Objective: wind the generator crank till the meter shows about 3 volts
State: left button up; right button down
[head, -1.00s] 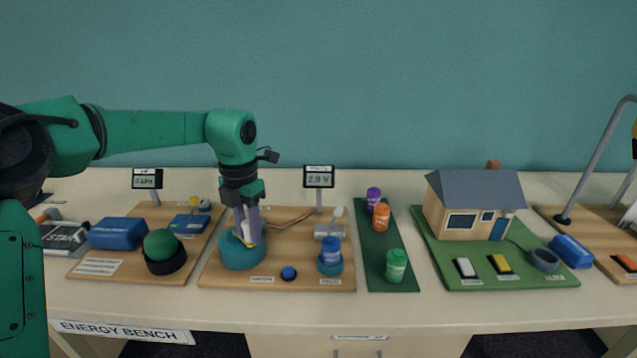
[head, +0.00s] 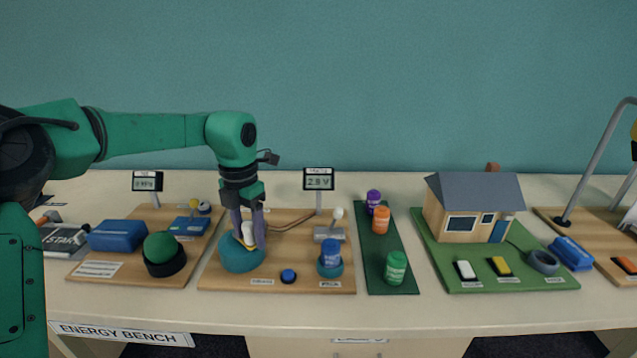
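The generator (head: 241,257) is a round teal drum at the left front of the middle wooden board. Its crank knob (head: 248,232) is small and pale and shows on top of the drum. My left gripper (head: 247,238) points down over the drum, with one purple-grey finger on each side of the knob. It looks shut on the knob, and the fingers hide most of the crank. The meter (head: 319,182) stands on a post at the back of the same board. It reads about 2.8 V, with the last digit small. My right gripper is out of view.
The same board (head: 305,285) holds a blue button, a blue-capped jar and a small grey switch block. Jars on a dark green mat (head: 378,284) and a model house (head: 474,212) are to the right.

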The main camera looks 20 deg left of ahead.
pick_arm(q)
notch_tip(320, 180, up, 9)
jog(key=p, duration=0.7)
jog(key=shift+r, duration=0.1)
jog(key=shift+f, duration=0.2)
